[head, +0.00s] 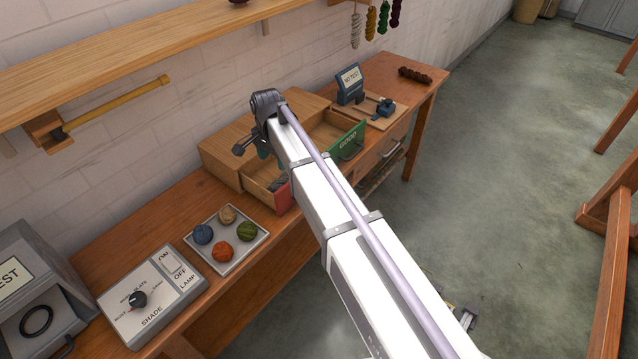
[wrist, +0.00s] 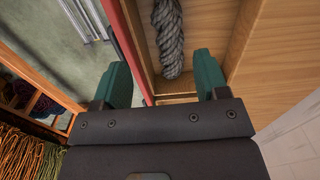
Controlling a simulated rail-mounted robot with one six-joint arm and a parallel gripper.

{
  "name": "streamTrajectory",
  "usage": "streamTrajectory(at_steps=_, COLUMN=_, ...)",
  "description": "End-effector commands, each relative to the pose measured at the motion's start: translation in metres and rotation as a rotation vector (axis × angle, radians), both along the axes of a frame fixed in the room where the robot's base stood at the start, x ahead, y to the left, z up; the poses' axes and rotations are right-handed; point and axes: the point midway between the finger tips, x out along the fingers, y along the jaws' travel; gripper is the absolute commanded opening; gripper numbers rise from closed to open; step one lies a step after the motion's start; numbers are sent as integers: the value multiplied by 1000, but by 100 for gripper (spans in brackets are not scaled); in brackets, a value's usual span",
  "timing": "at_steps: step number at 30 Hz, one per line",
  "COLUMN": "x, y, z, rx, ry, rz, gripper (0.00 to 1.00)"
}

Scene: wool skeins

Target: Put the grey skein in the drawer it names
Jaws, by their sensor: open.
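The grey skein (wrist: 168,38) lies inside an open drawer with a red front (wrist: 128,32). In the head view, part of the skein (head: 279,183) shows in the red-fronted drawer (head: 283,199). My gripper (wrist: 163,72) is open above this drawer, its two green fingers apart and nothing between their tips that I can see; the skein lies ahead of them. In the head view my gripper (head: 262,151) is mostly hidden by my arm. A second open drawer has a green front reading GOOD (head: 347,141) and looks empty where visible.
A tray of several wool balls (head: 227,240), a SHADE and LAMP panel (head: 153,295) and a grey TEST box (head: 38,290) stand to the left. A signed stand (head: 351,82) and a dark brown skein (head: 415,76) are at the far right end. A shelf (head: 150,45) overhangs the bench.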

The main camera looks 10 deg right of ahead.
Motion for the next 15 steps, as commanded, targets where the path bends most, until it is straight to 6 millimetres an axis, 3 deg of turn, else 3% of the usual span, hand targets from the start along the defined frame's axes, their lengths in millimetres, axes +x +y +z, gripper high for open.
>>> streamTrajectory(at_steps=2, x=-39, y=-38, z=0, rx=-1, ry=1, rz=87, gripper=67)
streamTrajectory(at_steps=6, x=-147, y=-126, z=0, rx=-1, ry=1, rz=408, gripper=67)
streamTrajectory(at_steps=9, x=-213, y=-168, z=0, rx=0, ry=1, rz=627, gripper=67)
streamTrajectory(at_steps=12, x=-245, y=-185, z=0, rx=0, ry=1, rz=758, gripper=67)
streamTrajectory(at_steps=15, x=-247, y=-189, z=0, rx=0, ry=1, rz=793, gripper=67)
